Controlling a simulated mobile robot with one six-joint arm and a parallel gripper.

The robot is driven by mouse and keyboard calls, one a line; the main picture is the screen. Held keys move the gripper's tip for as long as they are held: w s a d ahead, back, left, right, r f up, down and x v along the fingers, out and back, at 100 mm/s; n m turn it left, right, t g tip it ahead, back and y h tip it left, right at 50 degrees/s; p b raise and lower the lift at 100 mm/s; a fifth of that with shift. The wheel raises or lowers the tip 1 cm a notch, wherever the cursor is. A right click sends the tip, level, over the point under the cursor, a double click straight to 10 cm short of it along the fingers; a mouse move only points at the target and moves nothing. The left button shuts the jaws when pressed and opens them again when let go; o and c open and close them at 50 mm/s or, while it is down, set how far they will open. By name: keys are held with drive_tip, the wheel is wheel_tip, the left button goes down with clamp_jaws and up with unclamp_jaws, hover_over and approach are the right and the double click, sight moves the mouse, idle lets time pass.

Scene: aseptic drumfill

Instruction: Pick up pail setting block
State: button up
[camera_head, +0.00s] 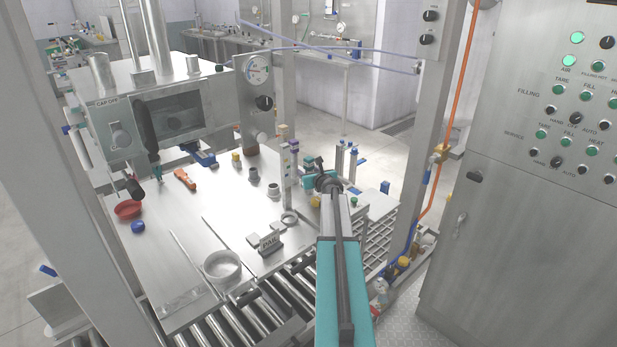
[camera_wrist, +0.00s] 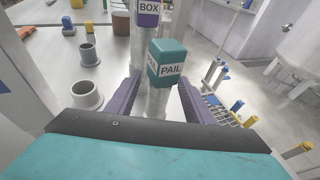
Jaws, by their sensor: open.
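The pail setting block is a teal block with a white label reading PAIL (camera_wrist: 168,63). In the wrist view it is upright on top of a pale metal post (camera_wrist: 157,100). My gripper (camera_wrist: 159,84) is open, with one purple finger on each side of the post just in front of the block. Gaps show between the fingers and the post, so nothing is held. In the head view my arm reaches over the right edge of the steel table, and I cannot make out the block there.
A purple block labelled BOX (camera_wrist: 148,14) stands on another post just behind. Grey flanged fittings (camera_wrist: 87,94) are on the table to the left.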

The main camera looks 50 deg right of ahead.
sight(309, 158)
idle(0.4)
clamp_jaws()
drive_tip(key=shift+r, duration=0.1)
drive_tip(key=shift+r, duration=4.95)
